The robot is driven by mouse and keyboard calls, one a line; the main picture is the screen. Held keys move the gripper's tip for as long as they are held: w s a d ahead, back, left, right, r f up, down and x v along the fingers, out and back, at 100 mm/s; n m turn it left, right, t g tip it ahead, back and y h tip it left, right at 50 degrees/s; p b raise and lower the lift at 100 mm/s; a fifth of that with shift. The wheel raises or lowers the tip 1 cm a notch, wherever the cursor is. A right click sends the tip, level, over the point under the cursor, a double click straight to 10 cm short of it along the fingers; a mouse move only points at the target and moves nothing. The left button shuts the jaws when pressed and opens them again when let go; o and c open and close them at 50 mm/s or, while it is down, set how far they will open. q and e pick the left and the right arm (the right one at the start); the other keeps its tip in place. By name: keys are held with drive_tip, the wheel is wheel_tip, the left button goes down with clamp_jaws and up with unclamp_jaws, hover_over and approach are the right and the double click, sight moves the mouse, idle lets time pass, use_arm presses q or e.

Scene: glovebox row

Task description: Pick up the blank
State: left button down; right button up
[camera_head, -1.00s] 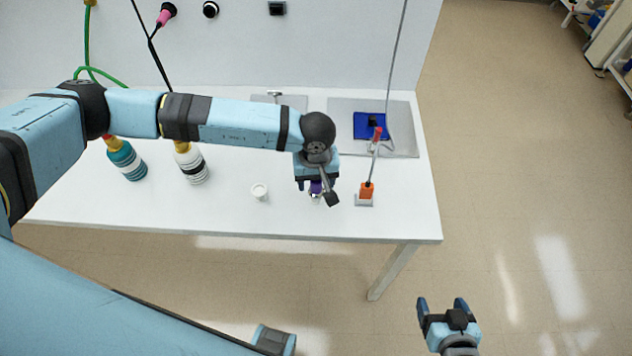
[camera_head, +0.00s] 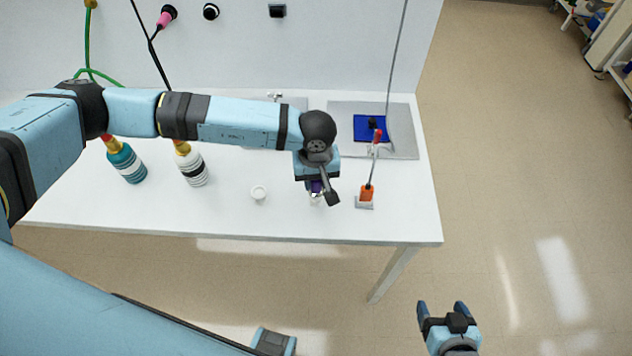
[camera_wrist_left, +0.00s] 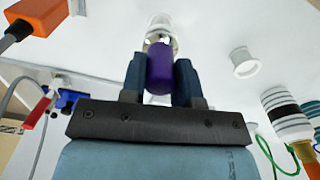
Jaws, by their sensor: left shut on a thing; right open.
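The blank seems to be the purple piece (camera_wrist_left: 160,68) between the fingers of my left gripper (camera_wrist_left: 160,80) in the left wrist view. My left gripper is shut on it. A pale, shiny round piece (camera_wrist_left: 160,30) shows just past its far end; I cannot tell whether the two are joined. In the head view the purple piece (camera_head: 316,187) shows small under my left gripper (camera_head: 317,190), low over the front part of the white table (camera_head: 230,222). My right gripper (camera_head: 442,308) is open and empty, in front of the table at the lower right.
A small white cup (camera_head: 258,193) stands left of my left gripper. An orange block with a rod (camera_head: 366,193) stands close on its right. Teal (camera_head: 127,163) and white (camera_head: 191,167) striped bottles stand at the left. A grey plate (camera_head: 400,135) with a blue square (camera_head: 369,128) lies behind.

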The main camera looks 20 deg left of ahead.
use_arm(q)
wheel_tip(320, 180, up, 18)
drive_tip(key=f+b, duration=0.1)
drive_tip(key=b, duration=0.2)
use_arm(e)
wheel_tip(320, 180, down, 3)
drive_tip(key=c, duration=0.6)
drive_tip(key=shift+c, duration=0.3)
use_arm(q)
drive_tip(key=w+a+m, duration=0.4)
drive_tip(key=a+m, duration=0.1)
drive_tip(key=a, duration=0.4)
drive_tip(key=shift+a+f, duration=0.35)
drive_tip(key=shift+f, duration=0.05)
use_arm(e)
drive_tip(key=shift+s, duration=0.15)
